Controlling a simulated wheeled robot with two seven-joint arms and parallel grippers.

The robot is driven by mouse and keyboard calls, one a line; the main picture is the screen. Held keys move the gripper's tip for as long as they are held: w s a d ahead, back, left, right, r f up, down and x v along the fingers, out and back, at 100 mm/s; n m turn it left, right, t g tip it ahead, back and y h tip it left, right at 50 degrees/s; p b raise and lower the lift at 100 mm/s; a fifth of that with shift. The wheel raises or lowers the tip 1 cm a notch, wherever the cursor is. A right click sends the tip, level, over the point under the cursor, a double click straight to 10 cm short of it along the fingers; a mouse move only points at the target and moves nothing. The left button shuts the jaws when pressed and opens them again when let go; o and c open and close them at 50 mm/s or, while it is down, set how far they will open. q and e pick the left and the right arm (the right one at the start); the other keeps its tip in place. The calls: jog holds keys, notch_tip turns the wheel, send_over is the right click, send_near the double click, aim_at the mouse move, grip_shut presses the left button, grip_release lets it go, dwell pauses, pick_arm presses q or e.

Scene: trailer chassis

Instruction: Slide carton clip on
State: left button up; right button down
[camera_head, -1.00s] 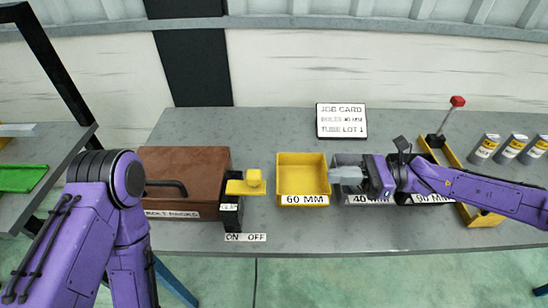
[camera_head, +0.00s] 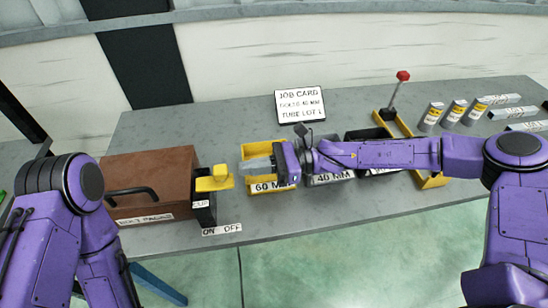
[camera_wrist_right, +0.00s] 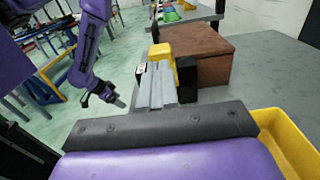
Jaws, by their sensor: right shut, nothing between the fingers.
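The yellow clip (camera_head: 214,181), with a raised knob, sits on a black holder (camera_head: 204,212) at the right side of the brown carton (camera_head: 150,172). An ON OFF label (camera_head: 221,229) lies in front, and the clip is at the OFF side or between; I cannot tell which. My right gripper (camera_head: 256,164) is shut and empty above the yellow 60 MM bin, right of the clip and apart from it. In the right wrist view its fingers (camera_wrist_right: 157,84) point toward the clip (camera_wrist_right: 160,58) and partly hide the holder. My left gripper (camera_wrist_right: 116,101) shows only in that view, small; its jaws are unclear.
The yellow 60 MM bin (camera_head: 286,184) stands below my right gripper. The grey 40 MM bin (camera_head: 333,178) is to its right. A red-knobbed lever (camera_head: 402,77), labelled cans (camera_head: 455,112) and a job card (camera_head: 300,104) are further back. The bench front is clear.

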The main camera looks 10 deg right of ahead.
aim_at(225, 168)
jog(key=shift+a, duration=1.1)
jog(key=a+b, duration=0.2)
jog(key=a, duration=0.1)
jog(key=shift+a+f, duration=0.2)
jog(key=shift+a+r, duration=0.15)
jog(key=shift+a, duration=0.15)
jog(key=shift+r, duration=0.1)
jog(key=shift+d, duration=0.15)
